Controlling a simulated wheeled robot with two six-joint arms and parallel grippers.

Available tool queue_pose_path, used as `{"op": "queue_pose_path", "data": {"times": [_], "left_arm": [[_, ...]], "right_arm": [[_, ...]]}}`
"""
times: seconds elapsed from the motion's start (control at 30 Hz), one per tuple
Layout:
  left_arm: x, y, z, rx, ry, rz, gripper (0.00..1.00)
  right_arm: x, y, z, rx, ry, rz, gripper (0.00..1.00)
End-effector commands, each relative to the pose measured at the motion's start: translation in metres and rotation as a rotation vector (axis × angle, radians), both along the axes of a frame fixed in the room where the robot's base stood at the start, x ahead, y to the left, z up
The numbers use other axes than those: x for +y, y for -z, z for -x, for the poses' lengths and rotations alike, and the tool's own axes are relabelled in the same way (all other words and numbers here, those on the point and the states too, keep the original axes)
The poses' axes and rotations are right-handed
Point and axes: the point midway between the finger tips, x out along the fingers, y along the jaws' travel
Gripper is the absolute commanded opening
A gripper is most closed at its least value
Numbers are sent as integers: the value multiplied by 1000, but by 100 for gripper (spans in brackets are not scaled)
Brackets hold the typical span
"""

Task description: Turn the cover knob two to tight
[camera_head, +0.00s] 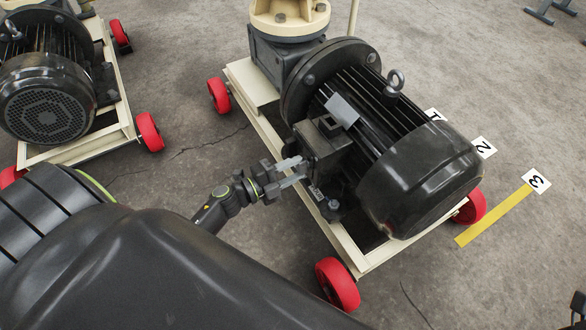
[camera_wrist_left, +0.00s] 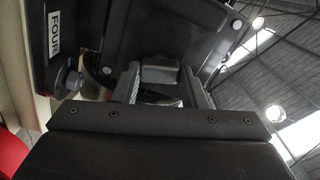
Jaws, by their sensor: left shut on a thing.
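My left gripper (camera_head: 290,171) is at the near side of the black motor's terminal box (camera_head: 322,145). In the left wrist view, its two ridged fingers (camera_wrist_left: 164,90) stand on either side of a dark knob-like part (camera_wrist_left: 160,72) under the box. The gripper is shut on this part. I cannot read a number on it, and the fingers and box hide it in the head view.
A plate marked FOUR (camera_wrist_left: 56,47) and a bolt (camera_wrist_left: 70,80) are close to the left gripper. The black motor (camera_head: 425,175) sits on a cream frame (camera_head: 350,245) with red wheels (camera_head: 338,284). A second motor (camera_head: 45,98) stands at left.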

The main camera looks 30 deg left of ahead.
Motion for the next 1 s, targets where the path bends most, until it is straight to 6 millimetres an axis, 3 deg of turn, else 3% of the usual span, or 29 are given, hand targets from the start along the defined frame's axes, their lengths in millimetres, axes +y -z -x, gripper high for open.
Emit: {"op": "queue_pose_path", "data": {"times": [0.43,1.0], "left_arm": [[0,1,1,-131,0,-226,15],[0,1,1,-157,1,-272,16]], "right_arm": [[0,1,-1,-22,7,-16,36],[0,2,-1,-17,9,-15,36]]}}
